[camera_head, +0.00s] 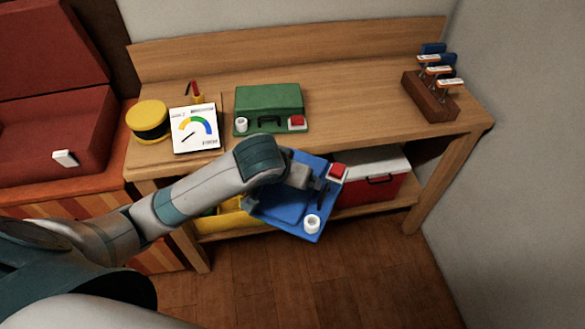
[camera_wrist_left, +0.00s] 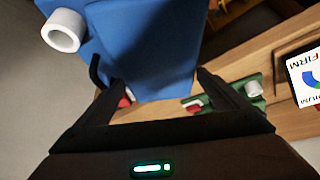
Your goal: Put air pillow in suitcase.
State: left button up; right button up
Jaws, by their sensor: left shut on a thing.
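My left gripper (camera_head: 300,178) is shut on a blue air pillow (camera_head: 285,205) and holds it tilted in front of the table. The pillow has a white cylinder, a red cap and a black handle. In the left wrist view the gripper (camera_wrist_left: 165,88) has the blue pillow (camera_wrist_left: 150,45) between its fingers. A similar green air pillow (camera_head: 268,104) lies flat on the table. An open red suitcase (camera_head: 75,130) stands at the far left, lid raised, with a white tag on its front. My right gripper is not in view.
The wooden table (camera_head: 350,95) also bears a yellow round case (camera_head: 149,118), a white gauge card (camera_head: 195,128) and a brown rack (camera_head: 430,96) of tools. A red cooler (camera_head: 370,185) and a yellow item (camera_head: 225,216) sit on the lower shelf. The table's middle right is clear.

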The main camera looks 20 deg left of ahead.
aim_at(45, 154)
jog(key=k+j, duration=0.2)
jog(key=j, duration=0.3)
jog(key=k+j, duration=0.2)
jog(key=j, duration=0.3)
jog(key=k+j, duration=0.2)
jog(key=j, duration=0.35)
jog(key=k+j, duration=0.25)
jog(key=j, duration=0.25)
jog(key=k+j, duration=0.2)
jog(key=j, duration=0.3)
jog(key=k+j, duration=0.2)
jog(key=j, duration=0.3)
jog(key=k+j, duration=0.2)
jog(key=j, duration=0.3)
jog(key=k+j, duration=0.2)
jog(key=j, duration=0.35)
